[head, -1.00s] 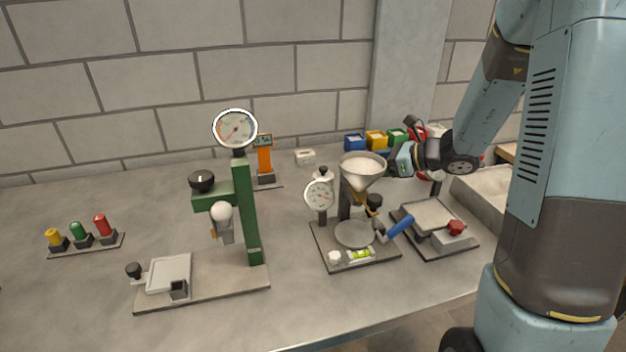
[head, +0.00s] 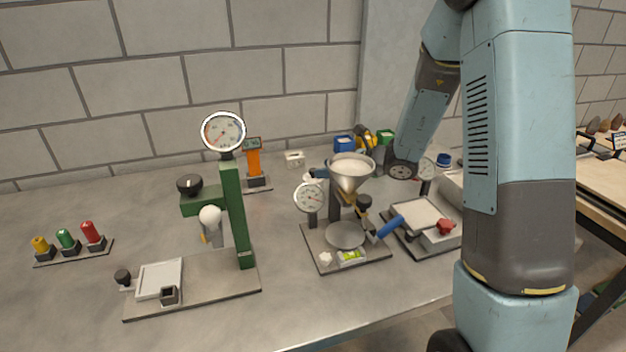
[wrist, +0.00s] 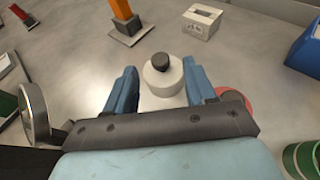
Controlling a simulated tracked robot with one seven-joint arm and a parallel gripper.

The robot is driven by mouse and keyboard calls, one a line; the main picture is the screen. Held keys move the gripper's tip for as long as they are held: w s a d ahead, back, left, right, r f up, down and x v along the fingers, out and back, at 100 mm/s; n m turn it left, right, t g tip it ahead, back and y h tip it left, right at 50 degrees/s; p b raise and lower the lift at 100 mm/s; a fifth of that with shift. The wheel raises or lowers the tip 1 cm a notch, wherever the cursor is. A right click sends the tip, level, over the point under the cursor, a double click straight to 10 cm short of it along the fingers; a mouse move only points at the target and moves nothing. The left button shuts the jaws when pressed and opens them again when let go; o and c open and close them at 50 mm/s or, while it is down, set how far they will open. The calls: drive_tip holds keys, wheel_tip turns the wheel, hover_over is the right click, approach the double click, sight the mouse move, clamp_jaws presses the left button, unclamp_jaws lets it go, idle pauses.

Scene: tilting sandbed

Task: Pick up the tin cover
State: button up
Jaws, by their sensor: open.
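A white round tin (wrist: 163,80) stands on the bench in the wrist view. Its cover carries a dark knob (wrist: 160,61), seen from above. My gripper (wrist: 160,68) is open, with one blue finger on each side of the tin. I see no clear contact, and the lower part of the tin's near side is cut off by my gripper body. In the head view the tin is mostly hidden behind the dial gauge (head: 310,197) and the funnel (head: 352,170), and my fingers are not clearly visible there.
In the wrist view, an orange-posted stand (wrist: 124,20) and a white slotted box (wrist: 201,20) stand beyond the tin. A blue bin (wrist: 304,45) is at right. A red round thing (wrist: 236,100) lies close beside my right finger. A green stand (head: 234,205) stands left in the head view.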

sight(313, 178)
drive_tip(key=x, duration=0.4)
clamp_jaws()
idle(0.4)
